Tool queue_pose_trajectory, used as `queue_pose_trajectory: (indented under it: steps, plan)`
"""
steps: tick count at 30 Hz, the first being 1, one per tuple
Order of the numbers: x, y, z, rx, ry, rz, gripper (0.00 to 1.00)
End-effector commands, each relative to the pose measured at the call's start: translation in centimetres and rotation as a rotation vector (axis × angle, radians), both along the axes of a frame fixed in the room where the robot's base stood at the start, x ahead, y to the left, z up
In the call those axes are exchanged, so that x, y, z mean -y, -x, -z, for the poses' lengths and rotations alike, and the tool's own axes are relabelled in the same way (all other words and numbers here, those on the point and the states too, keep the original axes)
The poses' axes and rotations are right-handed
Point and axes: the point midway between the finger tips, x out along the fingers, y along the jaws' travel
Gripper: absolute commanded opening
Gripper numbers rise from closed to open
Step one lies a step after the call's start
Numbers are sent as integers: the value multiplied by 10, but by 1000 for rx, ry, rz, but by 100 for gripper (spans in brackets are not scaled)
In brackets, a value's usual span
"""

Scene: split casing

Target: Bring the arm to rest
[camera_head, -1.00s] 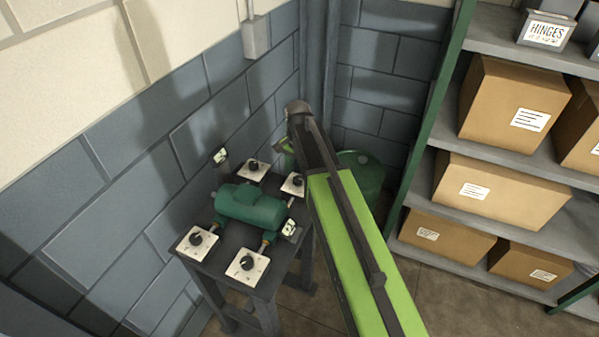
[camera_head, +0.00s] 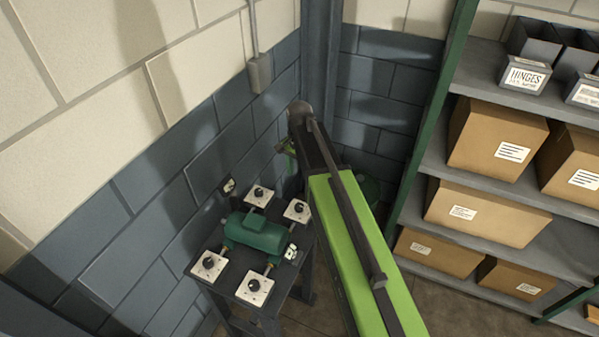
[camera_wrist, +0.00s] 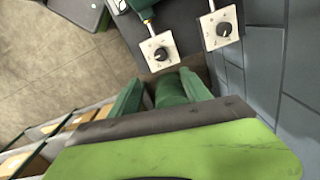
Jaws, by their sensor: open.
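My gripper (camera_head: 287,148) shows only in part in the head view, at the far end of my green arm, above and behind the bench. In the wrist view its two green fingers (camera_wrist: 160,92) stand apart, with a dark green rounded thing visible beyond the gap. I see nothing held between them. The dark green casing (camera_head: 257,233) sits on a dark bench (camera_head: 232,277), apart from the gripper. Only a corner of the casing shows at the top of the wrist view (camera_wrist: 141,5).
White plates with black knobs (camera_head: 208,264) surround the casing. Block walls (camera_head: 150,215) meet in the corner close behind the bench. A green drum (camera_head: 370,190) is partly hidden by my arm. Shelves with cardboard boxes (camera_head: 497,140) stand at right. Some bare floor shows between.

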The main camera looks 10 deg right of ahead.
Motion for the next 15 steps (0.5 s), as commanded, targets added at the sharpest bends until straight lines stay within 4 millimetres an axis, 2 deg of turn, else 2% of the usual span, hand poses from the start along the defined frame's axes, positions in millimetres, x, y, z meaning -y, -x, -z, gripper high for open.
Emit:
queue_pose_trajectory:
  steps: [8, 11, 12, 14, 15]
  plan:
    - [0, 0, 3, 0, 0, 0, 56]
    - [2, 0, 25, 0, 0, 3, 56]
    - [3, 3, 39, 0, 0, 5, 56]
    - [6, 17, 62, 0, 0, 9, 56]
    - [8, 30, 79, 0, 0, 4, 56]
